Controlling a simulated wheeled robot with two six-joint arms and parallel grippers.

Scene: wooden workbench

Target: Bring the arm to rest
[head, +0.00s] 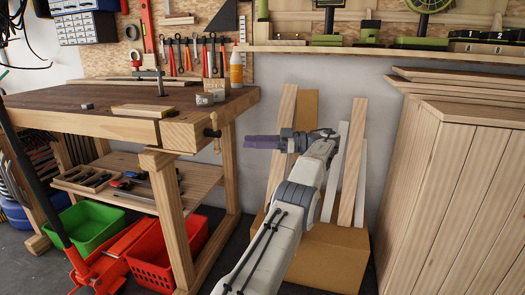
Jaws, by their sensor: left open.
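My left arm (265,235) reaches up from the bottom middle of the head view and bends at its wrist. My left gripper (250,142) has purple fingers and points left, toward the front right corner of the workbench (60,97). It is open, and I see nothing between its fingers. In the picture it lies just right of the bench's vise handle (216,145); I cannot tell the gap in depth. My right gripper is not in view.
A cardboard box (335,250) with upright planks (352,160) stands behind my arm. A wooden cabinet (450,200) fills the right side. A green crate (85,228) and a red crate (150,262) sit under the bench. A red floor jack (100,265) stands at the lower left.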

